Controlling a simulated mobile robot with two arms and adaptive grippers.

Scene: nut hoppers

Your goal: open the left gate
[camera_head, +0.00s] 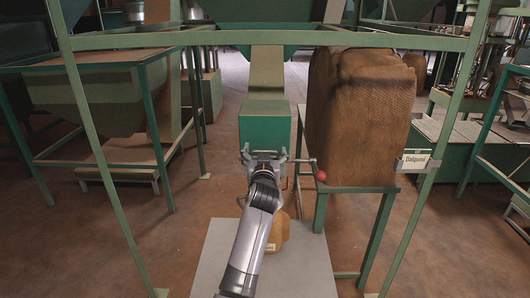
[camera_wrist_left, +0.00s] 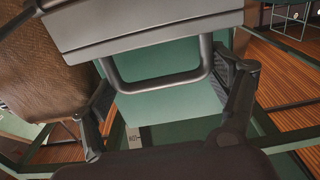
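A green chute box (camera_head: 266,128) hangs below the hopper in the middle of the head view. Its grey gate plate (camera_wrist_left: 140,22) and dark U-shaped handle (camera_wrist_left: 160,84) show close up in the left wrist view. My left gripper (camera_head: 265,156) is in front of the box. In the left wrist view its two fingers (camera_wrist_left: 168,100) are spread wide, one on each side of the handle; I cannot tell whether they touch it. The gate looks shut in the head view, but the gripper hides part of it. My right gripper is not in view.
A lever with a red ball (camera_head: 320,176) sticks out right of my gripper. A big brown sack (camera_head: 360,115) stands on a green stand at the right. A small labelled sack (camera_head: 278,232) is below on a pale plate (camera_head: 305,265). Green frame posts (camera_head: 88,130) flank the space.

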